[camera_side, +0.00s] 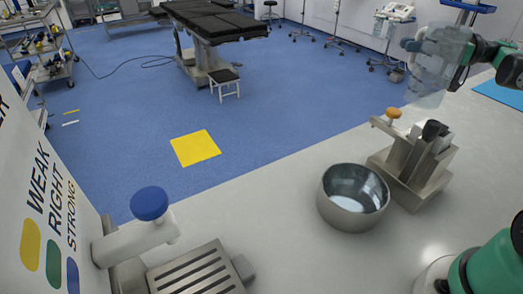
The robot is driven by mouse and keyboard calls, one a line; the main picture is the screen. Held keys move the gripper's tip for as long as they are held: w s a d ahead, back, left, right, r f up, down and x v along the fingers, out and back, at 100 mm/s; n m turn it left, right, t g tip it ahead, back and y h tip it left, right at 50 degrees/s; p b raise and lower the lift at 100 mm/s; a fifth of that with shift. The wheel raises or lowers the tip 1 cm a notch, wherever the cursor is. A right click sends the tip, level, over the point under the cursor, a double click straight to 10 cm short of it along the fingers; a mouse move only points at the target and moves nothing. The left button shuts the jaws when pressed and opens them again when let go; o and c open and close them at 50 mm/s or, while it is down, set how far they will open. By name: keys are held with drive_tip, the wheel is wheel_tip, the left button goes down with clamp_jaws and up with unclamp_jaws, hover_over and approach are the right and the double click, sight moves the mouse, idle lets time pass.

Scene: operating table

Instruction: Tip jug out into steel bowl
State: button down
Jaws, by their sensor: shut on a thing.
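The clear jug (438,68) is at the upper right, raised above the counter and nearly upright with a slight lean. My gripper (468,52) comes in from the right edge and is shut on the jug's right side. The exact contact is hard to see through the clear wall. The steel bowl (333,207) stands on the counter, right of the picture's middle, open side up. It looks empty, with only bright reflections inside. The jug is above and to the right of the bowl in the picture. Whether the jug holds anything cannot be told.
A steel holder (408,185) with dark-handled items stands just right of the bowl, below the jug in the picture. A white machine (45,190) with a blue knob (149,203) and a slatted tray (200,272) is at left. The counter (285,255) between tray and bowl is clear.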

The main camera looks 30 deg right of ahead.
drive_tip(key=shift+a+r, duration=0.1)
drive_tip(key=shift+r, duration=0.05)
drive_tip(key=shift+s+a+f+n+g+h, duration=0.15)
drive_tip(key=shift+a+n+g+h, duration=0.3)
drive_tip(key=shift+a+n+h, duration=0.65)
drive_tip(key=shift+a+f+n+g+h, duration=0.2)
drive_tip(key=shift+a+n+g+h, duration=0.35)
drive_tip(key=shift+h, duration=1)
drive_tip(key=shift+s+a+f+n+g+h, duration=0.15)
drive_tip(key=shift+a+n+g+h, duration=0.15)
drive_tip(key=shift+a+n+h, duration=0.85)
drive_tip(key=shift+w+d+f+h, duration=0.1)
drive_tip(key=shift+f+h, duration=0.05)
drive_tip(key=shift+h, duration=0.35)
drive_tip(key=shift+a+f+n+h, duration=0.15)
drive_tip(key=shift+a+f+h, duration=0.1)
drive_tip(key=shift+h, duration=0.4)
drive_tip(key=shift+a+f+n+h, duration=0.15)
drive_tip(key=shift+a+h, duration=0.05)
drive_tip(key=shift+h, duration=0.45)
drive_tip(key=shift+a+r+n+g+h, duration=0.15)
drive_tip(key=shift+a+r+h, duration=0.1)
drive_tip(key=shift+a+h, duration=0.25)
drive_tip(key=shift+a+r+n+g+h, duration=0.2)
drive_tip(key=shift+a+h, duration=0.1)
drive_tip(key=shift+a, duration=0.35)
drive_tip(key=shift+a+f+n+h, duration=0.4)
drive_tip(key=shift+a+h, duration=0.1)
drive_tip(key=shift+h, duration=0.4)
